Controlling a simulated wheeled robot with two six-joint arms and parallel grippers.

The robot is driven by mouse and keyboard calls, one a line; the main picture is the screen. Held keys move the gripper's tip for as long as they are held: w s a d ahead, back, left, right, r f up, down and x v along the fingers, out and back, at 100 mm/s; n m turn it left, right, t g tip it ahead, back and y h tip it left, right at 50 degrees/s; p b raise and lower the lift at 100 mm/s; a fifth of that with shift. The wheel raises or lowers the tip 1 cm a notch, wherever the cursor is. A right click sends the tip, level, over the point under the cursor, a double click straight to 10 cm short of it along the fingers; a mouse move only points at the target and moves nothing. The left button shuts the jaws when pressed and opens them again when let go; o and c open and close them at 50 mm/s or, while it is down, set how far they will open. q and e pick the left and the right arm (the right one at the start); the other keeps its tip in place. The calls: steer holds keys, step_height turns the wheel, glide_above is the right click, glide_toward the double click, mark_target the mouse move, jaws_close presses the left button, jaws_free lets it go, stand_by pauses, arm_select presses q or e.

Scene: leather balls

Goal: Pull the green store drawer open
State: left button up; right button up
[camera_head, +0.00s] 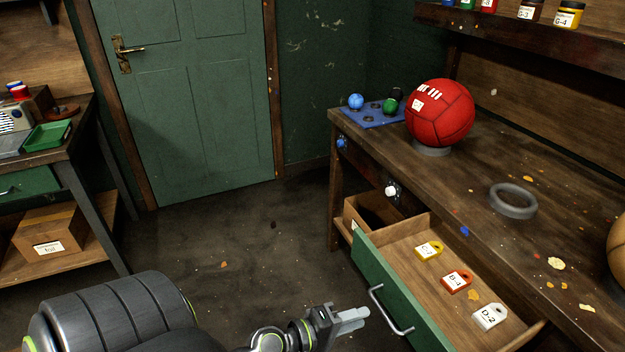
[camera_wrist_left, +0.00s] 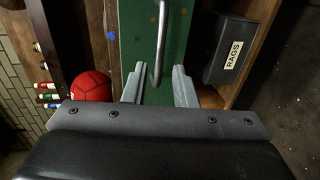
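The green store drawer (camera_head: 395,292) stands pulled out from under the workbench, its wooden inside showing. A yellow tag (camera_head: 429,250), an orange tag (camera_head: 456,281) and a white tag (camera_head: 490,317) lie in it. Its metal bar handle (camera_head: 388,311) is on the green front; the handle also shows in the left wrist view (camera_wrist_left: 160,45). My left gripper (camera_head: 366,317) is just in front of the handle. Its fingers (camera_wrist_left: 159,75) are apart, with the handle's near end showing between them; contact is not visible. My right gripper is not in view.
A red ball (camera_head: 440,112) sits on the workbench (camera_head: 470,180), near a grey ring (camera_head: 513,201) and a blue tray (camera_head: 372,117) of small balls. A dark box labelled RAGS (camera_wrist_left: 229,50) stands beside the drawer front. Open floor (camera_head: 250,240) lies left.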

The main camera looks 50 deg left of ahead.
arm_select(q)
steer(key=b+v, duration=0.3)
steer(key=v, duration=0.7)
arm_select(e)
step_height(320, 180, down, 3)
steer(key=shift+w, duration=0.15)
arm_select(q)
steer(key=shift+f, duration=0.1)
